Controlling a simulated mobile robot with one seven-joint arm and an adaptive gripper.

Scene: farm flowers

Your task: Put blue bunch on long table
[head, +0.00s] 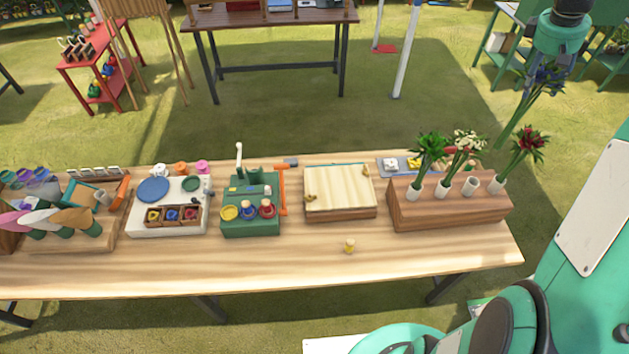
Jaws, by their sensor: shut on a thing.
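My gripper (549,66) is at the upper right, shut on the blue bunch (543,80). The bunch has dark blue flowers and green stems slanting down to the left, above the right back side of the long wooden table (300,270). The fingertips are small and partly hidden by the flowers. On the table's right, a wooden block (450,208) holds white tubes.
A dark table (270,17) stands behind on grass.

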